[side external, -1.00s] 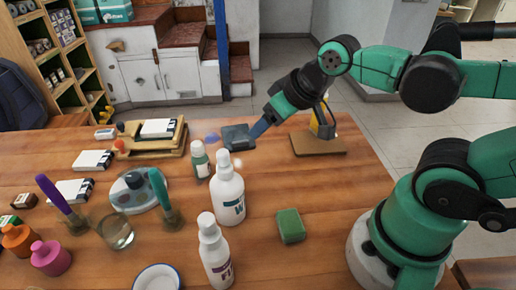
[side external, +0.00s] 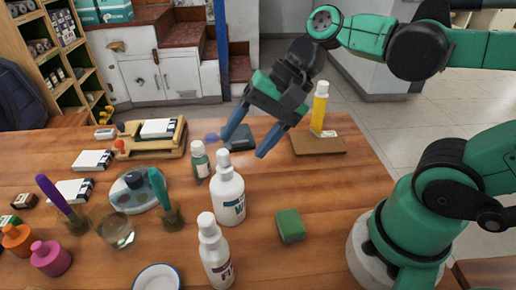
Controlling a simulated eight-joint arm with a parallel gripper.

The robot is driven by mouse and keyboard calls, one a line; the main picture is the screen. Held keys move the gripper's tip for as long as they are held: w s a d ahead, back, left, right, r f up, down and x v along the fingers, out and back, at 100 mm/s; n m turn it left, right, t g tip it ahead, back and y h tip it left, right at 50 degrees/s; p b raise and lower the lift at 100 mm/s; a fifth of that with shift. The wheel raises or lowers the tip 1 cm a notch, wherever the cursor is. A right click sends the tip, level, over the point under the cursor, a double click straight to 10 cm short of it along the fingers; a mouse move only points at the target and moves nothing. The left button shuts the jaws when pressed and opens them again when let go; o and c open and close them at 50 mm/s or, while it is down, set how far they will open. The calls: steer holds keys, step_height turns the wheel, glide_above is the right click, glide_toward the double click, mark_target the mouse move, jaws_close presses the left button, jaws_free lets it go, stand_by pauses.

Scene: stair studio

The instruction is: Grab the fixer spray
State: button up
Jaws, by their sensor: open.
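A tall yellow can with a pale cap (side external: 319,106) stands upright on a brown board (side external: 305,148) at the back right of the table; it looks like the fixer spray, but its label is too small to read. My gripper (side external: 244,145) is open and empty, fingers spread and pointing down and to the left. It is left of the yellow can and apart from it. A dark flat block (side external: 239,142) shows between and behind the fingers.
A green sponge (side external: 290,225) lies on open table. A glass (side external: 117,232) and brushes crowd the left.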

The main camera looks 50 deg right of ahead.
mark_target(208, 228)
steer(key=s+a+m+g+y, duration=0.1)
steer(key=a+m+y, duration=0.1)
steer(key=m, duration=0.1)
steer(key=s+a+m+g+y, duration=0.1)
steer(key=a+m+y, duration=0.1)
steer(key=m+y, duration=0.1)
steer(key=s+a+m+g+y, duration=0.2)
steer(key=a, duration=0.1)
steer(key=shift+s+f+m+y, duration=0.1)
steer(key=shift+f+m+y, duration=0.25)
steer(key=shift+m+y, duration=0.05)
steer(key=shift+d+f+x, duration=0.1)
steer(key=shift+f+x, duration=0.05)
steer(key=shift+x, duration=0.85)
steer(key=shift+d+f+x, duration=0.1)
steer(key=shift+f+x, duration=0.1)
steer(key=shift+x, duration=0.8)
steer(key=shift+f+x, duration=0.15)
steer(key=shift+x, duration=0.9)
jaws_close()
